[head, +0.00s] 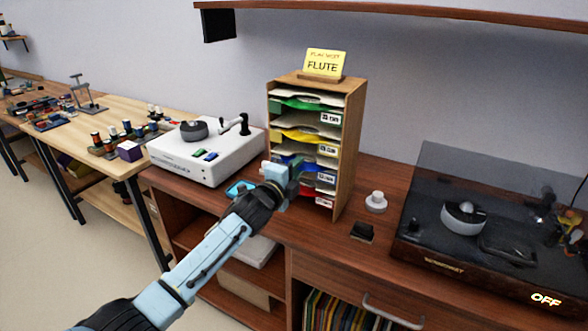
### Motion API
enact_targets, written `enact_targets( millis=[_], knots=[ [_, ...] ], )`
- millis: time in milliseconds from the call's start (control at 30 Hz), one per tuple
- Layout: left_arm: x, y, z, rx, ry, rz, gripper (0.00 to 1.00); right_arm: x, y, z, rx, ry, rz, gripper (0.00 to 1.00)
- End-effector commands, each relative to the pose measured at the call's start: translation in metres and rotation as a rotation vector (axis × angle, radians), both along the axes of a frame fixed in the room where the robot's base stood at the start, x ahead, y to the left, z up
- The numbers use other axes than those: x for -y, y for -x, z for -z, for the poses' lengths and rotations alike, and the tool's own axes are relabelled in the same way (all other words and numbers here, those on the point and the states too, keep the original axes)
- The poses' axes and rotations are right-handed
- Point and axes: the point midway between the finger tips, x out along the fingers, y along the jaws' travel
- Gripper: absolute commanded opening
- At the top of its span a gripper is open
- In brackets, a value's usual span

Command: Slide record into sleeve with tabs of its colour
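A wooden rack (349,135) stands on the brown cabinet, with several stacked pale sleeves in its slots. Their coloured tabs show green (290,104), yellow (292,134), blue and, low down, red (309,193). White labels sit at the slots' right side. My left gripper (287,178) is at the rack's front, by the blue-tabbed level, and covers part of it. I cannot tell whether its fingers are open or shut, or whether they hold anything. No record can be made out clearly. My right gripper is not in view.
A yellow card reading FLUTE (324,63) tops the rack. A white player (205,152) stands left of it. A dark turntable with a smoky lid (480,190) is at right, marked OFF. A small white knob-like object (376,201) and a black block (362,232) stand between.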

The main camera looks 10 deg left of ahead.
Motion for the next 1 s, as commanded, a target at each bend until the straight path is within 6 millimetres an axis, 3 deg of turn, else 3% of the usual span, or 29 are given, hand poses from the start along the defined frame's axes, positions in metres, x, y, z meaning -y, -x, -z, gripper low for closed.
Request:
enact_targets(
  millis=[167, 1000],
  knots=[
    [-0.001, 0.002, 0.004, -0.001, 0.001, 0.000, 0.20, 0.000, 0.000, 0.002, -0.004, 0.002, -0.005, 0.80],
    [-0.023, 0.062, -0.001, 0.000, 0.001, 0.000, 0.20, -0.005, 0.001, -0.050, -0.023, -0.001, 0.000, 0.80]
  ],
)
